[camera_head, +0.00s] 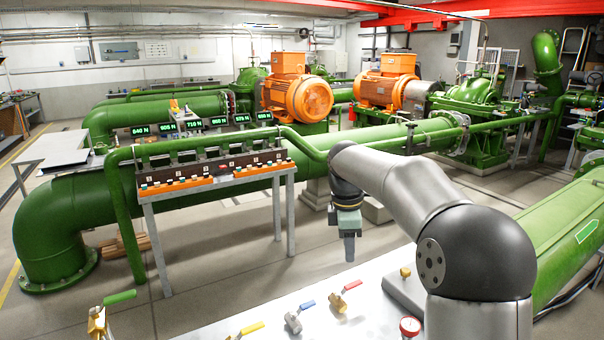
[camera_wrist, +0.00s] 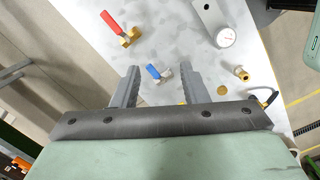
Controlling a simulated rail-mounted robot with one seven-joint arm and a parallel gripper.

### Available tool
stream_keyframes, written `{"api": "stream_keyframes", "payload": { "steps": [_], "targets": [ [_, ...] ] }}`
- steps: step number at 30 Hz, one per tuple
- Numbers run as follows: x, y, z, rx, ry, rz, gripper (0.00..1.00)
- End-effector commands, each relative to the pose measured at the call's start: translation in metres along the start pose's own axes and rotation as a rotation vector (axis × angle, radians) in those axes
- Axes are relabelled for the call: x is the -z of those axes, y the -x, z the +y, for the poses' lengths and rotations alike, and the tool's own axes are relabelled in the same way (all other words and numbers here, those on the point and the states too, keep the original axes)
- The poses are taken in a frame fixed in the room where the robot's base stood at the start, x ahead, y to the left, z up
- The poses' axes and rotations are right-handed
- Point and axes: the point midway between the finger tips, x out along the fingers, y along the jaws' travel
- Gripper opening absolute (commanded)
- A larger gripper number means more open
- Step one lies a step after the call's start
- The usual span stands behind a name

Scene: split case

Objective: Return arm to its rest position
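My gripper (camera_head: 349,247) hangs from my bent arm in the head view, pointing down, above and apart from the white table. In the wrist view, the two grey fingers of my gripper (camera_wrist: 160,88) are spread apart with nothing held between them. A blue-handled valve (camera_wrist: 158,72) appears in the gap, lying on the table below and beyond the fingertips. The head view shows the gripper nearly edge-on, so its finger gap is hidden there.
A console with orange strips (camera_head: 215,181) and large green pipes (camera_head: 60,222) stand behind.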

Motion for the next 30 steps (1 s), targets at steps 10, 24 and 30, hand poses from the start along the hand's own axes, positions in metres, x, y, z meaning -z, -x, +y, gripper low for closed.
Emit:
{"api": "stream_keyframes", "payload": {
  "steps": [10, 24, 30],
  "targets": [
    [-0.032, -0.035, -0.214, -0.014, -0.941, 0.028, 0.40],
    [-0.043, -0.094, -0.334, 0.043, -1.498, 0.104, 0.40],
    [-0.043, -0.094, -0.334, 0.043, -1.495, 0.103, 0.40]
  ]
}}
